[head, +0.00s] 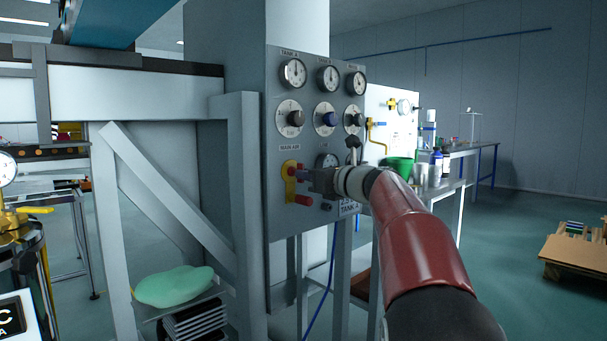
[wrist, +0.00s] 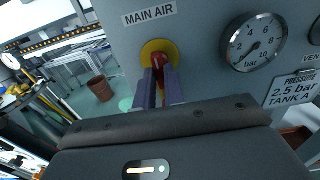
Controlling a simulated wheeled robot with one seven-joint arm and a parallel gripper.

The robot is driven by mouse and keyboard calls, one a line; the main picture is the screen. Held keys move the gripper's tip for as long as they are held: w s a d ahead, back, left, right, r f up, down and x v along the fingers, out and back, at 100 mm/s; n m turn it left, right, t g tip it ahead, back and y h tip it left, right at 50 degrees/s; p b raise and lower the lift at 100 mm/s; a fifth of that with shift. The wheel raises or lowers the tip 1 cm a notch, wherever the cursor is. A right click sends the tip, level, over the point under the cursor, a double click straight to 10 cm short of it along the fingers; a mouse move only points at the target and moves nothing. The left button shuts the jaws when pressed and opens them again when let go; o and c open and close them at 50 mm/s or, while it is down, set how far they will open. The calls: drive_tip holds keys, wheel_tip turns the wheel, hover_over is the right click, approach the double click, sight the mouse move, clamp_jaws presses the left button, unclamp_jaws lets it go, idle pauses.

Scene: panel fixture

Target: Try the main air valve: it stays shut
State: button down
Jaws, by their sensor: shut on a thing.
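The main air valve (wrist: 152,47) shows as a yellow round plate with a red handle (wrist: 159,62), under the MAIN AIR label (wrist: 150,14) on the grey panel. In the head view the valve's yellow part (head: 287,183) is at the panel's lower left, partly covered by my gripper. My gripper (wrist: 160,82) is shut on the red handle, its two fingers on either side of it. It also shows in the head view (head: 303,175), reaching in from the right. The fingers hide much of the handle.
A gauge marked in bar (wrist: 252,42) and a plate reading 2.5 bar, TANK A (wrist: 294,90) are right of the valve. Gauges (head: 293,73) and knobs (head: 327,118) fill the panel above. A grey post (head: 242,190) stands left; open floor (head: 520,235) lies right.

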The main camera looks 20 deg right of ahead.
drive_tip(key=shift+r+m+p, duration=0.15)
drive_tip(key=shift+m+p, duration=0.75)
drive_tip(key=shift+p, duration=0.3)
drive_tip(key=shift+m, duration=0.3)
drive_tip(key=shift+f, duration=0.25)
drive_tip(key=shift+n+b, duration=0.45)
drive_tip(key=shift+n, duration=0.75)
drive_tip(key=shift+r, duration=0.1)
drive_tip(key=c, duration=1.5)
unclamp_jaws()
